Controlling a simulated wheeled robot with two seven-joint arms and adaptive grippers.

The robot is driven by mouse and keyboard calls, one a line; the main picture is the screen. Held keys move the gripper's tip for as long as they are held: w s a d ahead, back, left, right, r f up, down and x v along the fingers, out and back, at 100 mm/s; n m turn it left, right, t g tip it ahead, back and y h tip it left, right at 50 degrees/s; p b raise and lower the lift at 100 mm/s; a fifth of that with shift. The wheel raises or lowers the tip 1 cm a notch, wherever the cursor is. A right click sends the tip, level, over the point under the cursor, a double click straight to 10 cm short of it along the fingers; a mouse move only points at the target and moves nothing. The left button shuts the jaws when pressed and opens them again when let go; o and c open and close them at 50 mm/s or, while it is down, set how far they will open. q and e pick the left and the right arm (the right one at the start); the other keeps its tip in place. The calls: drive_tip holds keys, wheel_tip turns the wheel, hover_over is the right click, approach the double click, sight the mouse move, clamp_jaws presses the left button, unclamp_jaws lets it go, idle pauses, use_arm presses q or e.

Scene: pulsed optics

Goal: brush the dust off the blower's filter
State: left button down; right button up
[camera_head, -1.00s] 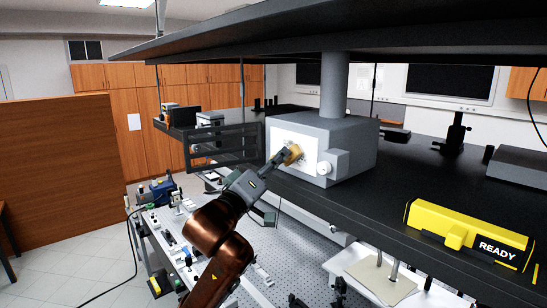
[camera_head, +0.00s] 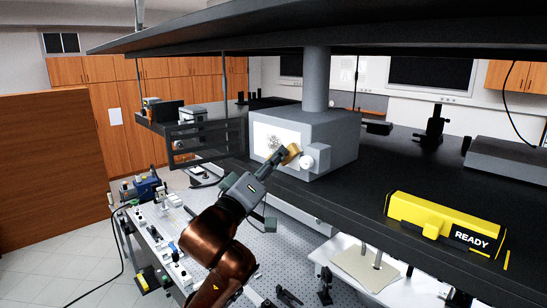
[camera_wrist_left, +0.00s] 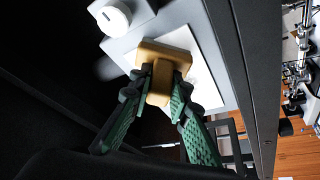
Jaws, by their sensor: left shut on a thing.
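The blower (camera_head: 325,135) is a grey box with a round duct rising from its top, standing on the black shelf. Its filter (camera_head: 261,145) is a white panel on the front face, with a grey dusty patch (camera_head: 275,141) near its middle. My left gripper (camera_head: 284,157) is shut on a tan brush (camera_head: 291,153), held by the filter's right part, left of a white round knob (camera_head: 306,162). In the left wrist view, the brush (camera_wrist_left: 178,40) lies between the green fingers, over the white filter (camera_wrist_left: 205,80). I cannot tell whether it touches. My right gripper is not in view.
A yellow block marked READY (camera_head: 440,220) sits at the front of the black shelf (camera_head: 375,175). An upper shelf (camera_head: 400,30) overhangs the blower. A perforated optical table (camera_head: 285,245) with several small parts lies below.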

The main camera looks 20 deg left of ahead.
use_arm(q)
drive_tip(key=shift+w+a+r+p, duration=0.85)
drive_tip(key=shift+w+a+p, duration=1.15)
drive_tip(key=shift+a, duration=2.9)
drive_tip(key=shift+s+d+p, duration=0.35)
drive_tip(key=shift+s+d, duration=0.3)
drive_tip(key=shift+d, duration=1)
drive_tip(key=shift+s+d+p, duration=0.3)
drive_tip(key=shift+s+d, duration=0.4)
drive_tip(key=shift+d, duration=1)
drive_tip(key=shift+s+d+p, duration=0.35)
drive_tip(key=shift+s+d, duration=0.3)
drive_tip(key=shift+d, duration=1)
drive_tip(key=w+a+p, duration=0.3)
drive_tip(key=w+a, duration=0.1)
drive_tip(key=a, duration=0.6)
drive_tip(key=shift+f, duration=0.1)
